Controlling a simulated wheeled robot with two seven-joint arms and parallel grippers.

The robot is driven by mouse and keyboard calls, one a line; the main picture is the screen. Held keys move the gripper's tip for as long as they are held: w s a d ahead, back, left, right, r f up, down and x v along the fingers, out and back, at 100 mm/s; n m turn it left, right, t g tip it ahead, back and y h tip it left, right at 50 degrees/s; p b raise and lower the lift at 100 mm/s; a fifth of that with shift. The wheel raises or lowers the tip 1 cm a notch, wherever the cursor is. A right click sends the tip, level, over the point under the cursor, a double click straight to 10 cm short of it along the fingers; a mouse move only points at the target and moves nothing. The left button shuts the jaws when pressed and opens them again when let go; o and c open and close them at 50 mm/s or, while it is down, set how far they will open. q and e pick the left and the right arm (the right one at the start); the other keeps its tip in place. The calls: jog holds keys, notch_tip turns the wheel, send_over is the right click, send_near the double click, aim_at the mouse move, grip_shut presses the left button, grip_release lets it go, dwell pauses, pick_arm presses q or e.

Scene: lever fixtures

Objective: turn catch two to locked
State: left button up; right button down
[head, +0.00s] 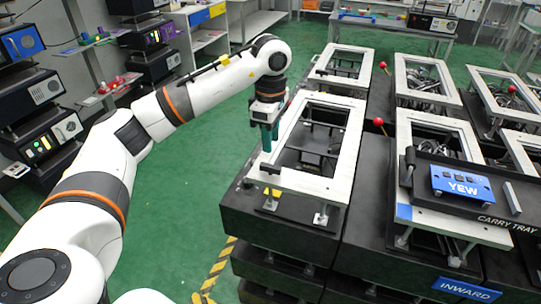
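My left gripper (269,138) points down at the left edge of the nearest white frame (345,150), with teal parts at its tip. The view is too small to tell whether its fingers are apart or touching the frame. No label reading catch two can be made out. Red-knobbed levers stand between the frames, one near the middle (378,122) and one farther back (383,66). A yellow piece (272,194) and a small metal fitting (321,218) sit at the near frame's front edge. My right gripper is not in view.
A black carry tray (470,205) with a blue YEW plate (462,184) lies over the right front frame. A blue INWARD sign (467,289) is on the front face. Shelves with devices (40,90) line the left. Green floor (180,225) is clear between.

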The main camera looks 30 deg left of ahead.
pick_arm(q)
jog(key=shift+r, duration=2.1)
